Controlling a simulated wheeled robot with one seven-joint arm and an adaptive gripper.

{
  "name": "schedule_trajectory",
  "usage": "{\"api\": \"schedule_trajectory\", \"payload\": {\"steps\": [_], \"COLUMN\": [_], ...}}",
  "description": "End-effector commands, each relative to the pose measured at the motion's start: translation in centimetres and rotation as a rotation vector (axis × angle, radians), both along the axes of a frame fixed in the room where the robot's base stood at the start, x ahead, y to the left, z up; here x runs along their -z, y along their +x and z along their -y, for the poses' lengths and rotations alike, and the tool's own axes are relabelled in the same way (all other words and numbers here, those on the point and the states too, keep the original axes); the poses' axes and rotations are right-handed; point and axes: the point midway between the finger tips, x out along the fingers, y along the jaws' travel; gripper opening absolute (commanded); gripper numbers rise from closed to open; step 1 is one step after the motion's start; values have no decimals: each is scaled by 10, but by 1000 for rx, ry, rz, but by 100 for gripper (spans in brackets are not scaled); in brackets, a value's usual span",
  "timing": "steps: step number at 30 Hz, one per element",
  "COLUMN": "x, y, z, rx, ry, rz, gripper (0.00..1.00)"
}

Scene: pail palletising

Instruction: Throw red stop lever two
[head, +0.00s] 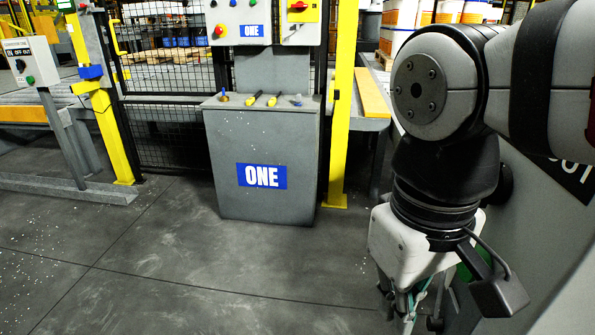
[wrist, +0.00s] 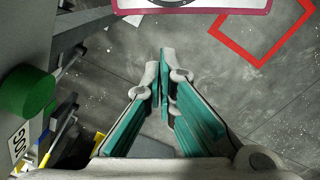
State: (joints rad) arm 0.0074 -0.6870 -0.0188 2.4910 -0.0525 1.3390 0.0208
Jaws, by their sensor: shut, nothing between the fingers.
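My gripper (head: 405,312) hangs at the lower right of the head view, pointing down beside a grey panel. In the wrist view its teal-padded fingers (wrist: 160,62) are together with nothing between them. I see no lever marked two in either view. A red switch on a yellow plate (head: 298,7) is at the top of the station labelled ONE, well away from my gripper. At the left of the wrist view are a large green button (wrist: 27,91) and a yellow-handled lever (wrist: 58,138), both apart from my fingers.
A grey console labelled ONE (head: 262,178) stands at centre, with small levers on top. Yellow posts (head: 342,120) and mesh fence flank it. A control box (head: 30,62) stands at left. A red floor outline (wrist: 262,62) shows in the wrist view. The floor in front is clear.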

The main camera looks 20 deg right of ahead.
Motion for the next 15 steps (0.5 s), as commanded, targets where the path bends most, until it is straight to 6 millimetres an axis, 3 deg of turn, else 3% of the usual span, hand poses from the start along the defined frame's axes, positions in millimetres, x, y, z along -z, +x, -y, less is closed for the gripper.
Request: {"api": "schedule_trajectory", "payload": {"steps": [7,15], "x": [-14,-3], "y": [69,150], "z": [49,115], "rx": [83,172], "ry": [-126,-303], "rz": [-145,-301], "gripper": [0,0]}}
